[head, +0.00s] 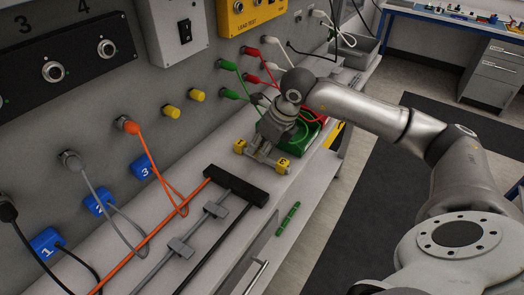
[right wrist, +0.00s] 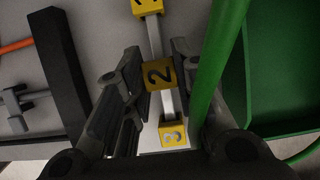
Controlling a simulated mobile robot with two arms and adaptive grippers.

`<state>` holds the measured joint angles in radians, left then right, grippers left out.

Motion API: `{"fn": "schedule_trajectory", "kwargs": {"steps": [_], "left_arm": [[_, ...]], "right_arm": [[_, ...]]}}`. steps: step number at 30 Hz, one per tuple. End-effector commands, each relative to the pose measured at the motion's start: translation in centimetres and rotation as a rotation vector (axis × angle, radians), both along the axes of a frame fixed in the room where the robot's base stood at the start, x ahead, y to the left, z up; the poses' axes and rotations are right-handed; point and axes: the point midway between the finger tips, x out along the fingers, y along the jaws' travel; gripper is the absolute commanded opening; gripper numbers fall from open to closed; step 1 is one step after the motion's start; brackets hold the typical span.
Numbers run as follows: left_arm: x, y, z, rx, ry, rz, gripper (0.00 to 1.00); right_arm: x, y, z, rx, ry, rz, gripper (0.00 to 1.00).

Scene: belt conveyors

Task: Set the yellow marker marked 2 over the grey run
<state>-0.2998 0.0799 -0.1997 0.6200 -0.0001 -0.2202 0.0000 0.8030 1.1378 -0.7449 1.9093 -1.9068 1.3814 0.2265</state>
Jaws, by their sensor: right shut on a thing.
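My right gripper (head: 266,148) is shut on the yellow marker marked 2 (right wrist: 158,74), with a finger on each side of it in the right wrist view. That marker lies in line with a pale bar (right wrist: 167,103), between the yellow marker 1 (right wrist: 147,6) and the yellow marker 3 (right wrist: 174,135); I cannot tell whether it is clear of the bar. In the head view the gripper hides it, and two yellow end markers (head: 283,164) show. The grey run (head: 158,268) lies on the bench between the orange and black runs, with two grey clips on it. My left gripper is out of view.
A black block (head: 236,185) crosses the ends of the runs. A green tray (right wrist: 283,95) and a green cable (right wrist: 218,65) are close beside my right gripper. A green strip (head: 287,219) lies near the bench edge. Plugged cables hang from the panel.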

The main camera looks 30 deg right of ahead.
Motion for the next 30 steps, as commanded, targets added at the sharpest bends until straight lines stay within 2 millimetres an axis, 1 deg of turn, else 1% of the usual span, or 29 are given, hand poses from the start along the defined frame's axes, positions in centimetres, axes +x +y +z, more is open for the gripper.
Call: {"fn": "schedule_trajectory", "kwargs": {"steps": [2, 3, 5, 11, 12, 15, 21, 25, 30], "left_arm": [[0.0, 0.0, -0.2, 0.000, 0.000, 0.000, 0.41], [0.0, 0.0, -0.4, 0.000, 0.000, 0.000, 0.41], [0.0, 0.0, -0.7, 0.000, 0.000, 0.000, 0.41], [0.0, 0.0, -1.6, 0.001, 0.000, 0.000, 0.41], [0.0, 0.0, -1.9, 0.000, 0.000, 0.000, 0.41], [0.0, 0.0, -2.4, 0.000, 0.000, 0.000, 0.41], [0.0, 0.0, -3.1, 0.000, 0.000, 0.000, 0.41], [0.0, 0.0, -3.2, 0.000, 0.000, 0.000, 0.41], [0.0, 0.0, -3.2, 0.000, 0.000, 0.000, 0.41]], "right_arm": [[0.1, 0.0, 1.4, 0.000, -0.006, 0.000, 0.12], [-0.2, 0.0, 2.0, -0.002, -0.005, 0.001, 0.12], [-1.2, 0.2, 2.9, -0.002, -0.005, 0.003, 0.12], [-5.1, 1.2, 7.7, -0.004, -0.008, 0.004, 0.12], [-6.1, 1.4, 7.9, -0.005, -0.004, 0.003, 0.12], [-8.3, 1.9, 8.8, -0.005, -0.004, 0.002, 0.12], [-11.8, 2.8, 10.5, -0.004, -0.003, 0.001, 0.12], [-13.1, 3.1, 11.2, -0.001, -0.001, 0.001, 0.12], [-13.7, 3.3, 11.5, 0.000, 0.001, 0.000, 0.12]]}}
